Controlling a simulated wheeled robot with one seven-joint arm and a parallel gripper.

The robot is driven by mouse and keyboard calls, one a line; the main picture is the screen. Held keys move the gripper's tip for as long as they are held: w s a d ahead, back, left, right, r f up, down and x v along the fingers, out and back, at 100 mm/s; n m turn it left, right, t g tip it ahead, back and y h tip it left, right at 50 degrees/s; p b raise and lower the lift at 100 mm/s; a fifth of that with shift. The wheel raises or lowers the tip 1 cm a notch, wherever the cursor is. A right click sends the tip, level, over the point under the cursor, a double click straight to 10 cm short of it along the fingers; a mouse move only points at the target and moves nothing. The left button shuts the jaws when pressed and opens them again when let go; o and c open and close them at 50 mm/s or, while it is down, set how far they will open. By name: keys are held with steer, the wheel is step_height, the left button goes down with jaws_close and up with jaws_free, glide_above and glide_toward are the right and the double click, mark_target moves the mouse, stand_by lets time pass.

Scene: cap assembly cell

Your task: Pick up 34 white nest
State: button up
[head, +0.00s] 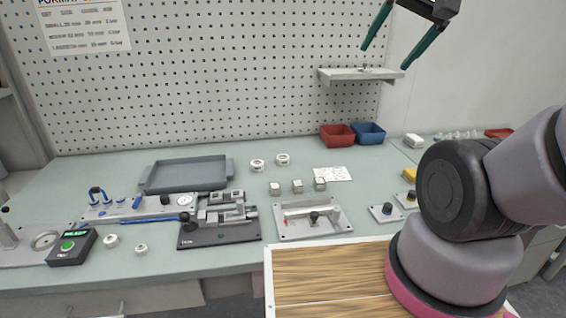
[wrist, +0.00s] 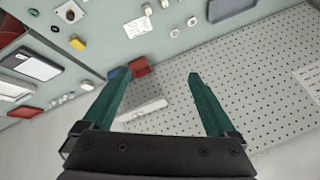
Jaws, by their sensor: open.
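My gripper (head: 384,58) is open and empty, high at the upper right of the head view; its green fingers also show in the wrist view (wrist: 157,74). Small white pieces lie on the bench far below it. Two round ones (head: 257,165) (head: 282,159) stand right of the grey tray, and two more (head: 111,241) (head: 141,249) lie at the front left. Several blocky pale ones (head: 297,186) stand in a row at mid-bench. I cannot read a 34 on any of them, so I cannot tell which is the white nest.
A grey tray (head: 187,175) lies at the back left. A dark clamp fixture (head: 220,232) and a metal plate fixture (head: 312,220) stand in front. Red (head: 338,136) and blue (head: 368,133) bins stand by the pegboard, below a small shelf (head: 361,76) near my gripper.

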steer(key=w+a+f+m+g+y, duration=0.3)
steer(key=w+f, duration=0.4)
steer(key=w, duration=0.5)
steer(key=w+a+f+m+g+y, duration=0.2)
steer(key=w+a+f+m+g, duration=0.15)
steer(key=w+f, duration=0.6)
steer(key=w+f+m+y, duration=0.4)
steer(key=w+f+m, duration=0.1)
steer(key=w+f, duration=0.6)
steer(key=m+t+y, duration=0.2)
steer(key=m, duration=0.3)
glide_toward(278, 158)
steer(key=shift+w+d+f+n, duration=0.1)
steer(key=shift+w+d+n, duration=0.05)
steer(key=shift+d, duration=0.35)
steer(key=shift+w+d+f+n, duration=0.1)
steer(key=shift+w+d, duration=0.05)
steer(key=shift+d, duration=0.35)
steer(key=shift+w+a+f, duration=0.1)
steer(key=shift+a+f, duration=0.05)
steer(key=shift+f, duration=0.05)
steer(key=x, duration=0.5)
steer(key=shift+a, duration=0.1)
steer(key=x, duration=0.5)
steer(key=shift+a+r, duration=0.2)
steer(key=shift+r, duration=0.05)
steer(key=shift+c, duration=0.3)
